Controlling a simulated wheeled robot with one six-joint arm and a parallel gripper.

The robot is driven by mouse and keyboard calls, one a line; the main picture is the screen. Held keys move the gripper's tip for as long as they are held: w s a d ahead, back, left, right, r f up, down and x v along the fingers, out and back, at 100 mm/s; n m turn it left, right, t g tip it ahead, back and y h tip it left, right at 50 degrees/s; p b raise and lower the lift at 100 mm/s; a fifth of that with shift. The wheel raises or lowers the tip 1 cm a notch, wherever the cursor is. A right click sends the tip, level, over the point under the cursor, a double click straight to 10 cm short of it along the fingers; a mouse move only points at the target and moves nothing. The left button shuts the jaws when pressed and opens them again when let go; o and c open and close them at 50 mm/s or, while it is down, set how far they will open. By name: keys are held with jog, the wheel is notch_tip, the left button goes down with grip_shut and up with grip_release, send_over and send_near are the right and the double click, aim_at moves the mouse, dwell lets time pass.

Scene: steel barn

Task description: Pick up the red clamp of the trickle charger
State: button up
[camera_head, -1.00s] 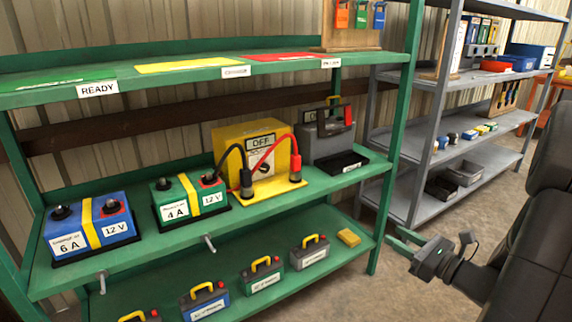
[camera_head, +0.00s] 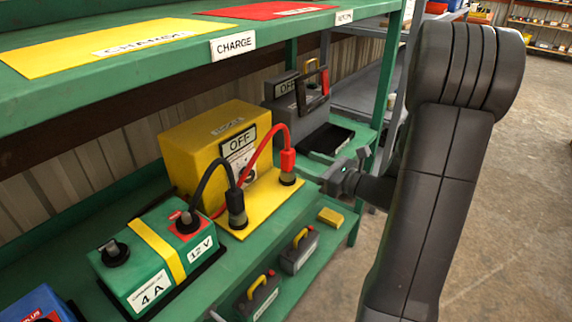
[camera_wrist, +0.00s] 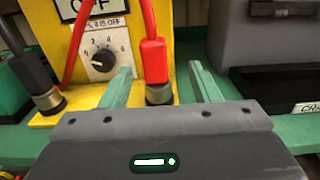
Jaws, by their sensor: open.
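The red clamp (camera_head: 288,162) stands upright on a post at the front right of the yellow trickle charger (camera_head: 205,143), with a red cable arching from its top. In the wrist view the red clamp (camera_wrist: 154,62) stands beyond my gripper (camera_wrist: 165,82), between the lines of its two green fingers. The fingers are apart and nothing is held. In the head view my gripper (camera_head: 328,180) is just right of the red clamp, its fingers partly hidden by the wrist. The black clamp (camera_head: 236,204) sits on another post to the left. The charger's label reads OFF.
A green 4 A battery (camera_head: 160,255) stands left of the charger. A grey charger (camera_head: 290,100) with a black tray (camera_head: 328,138) stands to the right. The upper green shelf (camera_head: 270,42) hangs above. Small batteries and a yellow block (camera_head: 330,217) lie on the lower shelf.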

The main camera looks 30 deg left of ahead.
aim_at(282, 155)
jog(key=a, duration=0.3)
jog(key=shift+w+a, duration=0.15)
jog(key=shift+a, duration=0.15)
jog(key=a, duration=0.2)
jog(key=a+b, duration=0.1)
jog(key=a, duration=0.1)
jog(key=shift+s+a+f, duration=0.1)
jog(key=shift+s+a, duration=0.1)
jog(key=shift+a, duration=0.4)
jog(key=shift+c, duration=0.3)
grip_shut()
notch_tip(282, 155, up, 13)
jog(key=p, duration=0.6)
jog(key=shift+w, duration=0.1)
